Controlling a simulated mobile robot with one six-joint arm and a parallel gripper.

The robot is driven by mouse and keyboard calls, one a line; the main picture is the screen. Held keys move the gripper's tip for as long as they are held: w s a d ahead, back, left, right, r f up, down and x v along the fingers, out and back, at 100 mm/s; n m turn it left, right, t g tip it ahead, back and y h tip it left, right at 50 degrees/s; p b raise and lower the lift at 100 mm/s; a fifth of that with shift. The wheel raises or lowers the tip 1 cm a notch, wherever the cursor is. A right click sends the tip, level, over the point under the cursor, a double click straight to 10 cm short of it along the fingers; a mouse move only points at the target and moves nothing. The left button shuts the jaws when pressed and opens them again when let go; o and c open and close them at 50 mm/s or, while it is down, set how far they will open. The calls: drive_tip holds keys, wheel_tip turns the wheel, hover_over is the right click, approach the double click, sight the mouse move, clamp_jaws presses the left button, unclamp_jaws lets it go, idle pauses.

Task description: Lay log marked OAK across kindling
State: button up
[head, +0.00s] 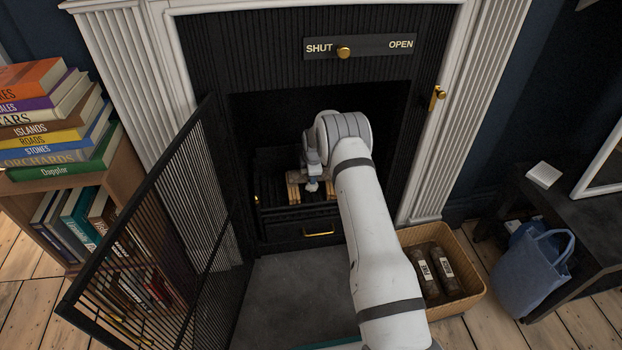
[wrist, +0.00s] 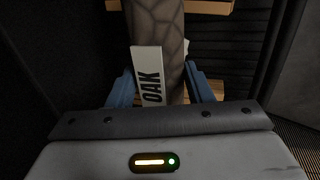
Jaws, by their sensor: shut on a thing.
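The log marked OAK (wrist: 172,45) has brown, cracked-looking bark and a white label that fills the middle of the wrist view. My gripper (wrist: 160,78) has its blue fingers on either side of this log and is shut on it. Pale kindling sticks (wrist: 218,7) show beyond and below the log. In the head view my gripper (head: 312,183) is inside the dark fireplace opening, over the kindling (head: 293,191) in the grate. There the arm hides most of the log. I cannot tell whether the log touches the kindling.
A black mesh screen door (head: 185,215) stands open on the left. A SHUT/OPEN slide with a brass knob (head: 344,53) is above the opening. A wicker basket (head: 470,262) with labelled logs (head: 446,269) is at the right. A bookcase (head: 112,180) stands left.

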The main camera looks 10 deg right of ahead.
drive_tip(key=shift+f, duration=0.65)
drive_tip(key=shift+f, duration=0.15)
drive_tip(key=o, duration=1.2)
drive_tip(key=p+v, duration=0.4)
drive_tip(key=v, duration=0.8)
drive_tip(key=shift+s+d, duration=0.1)
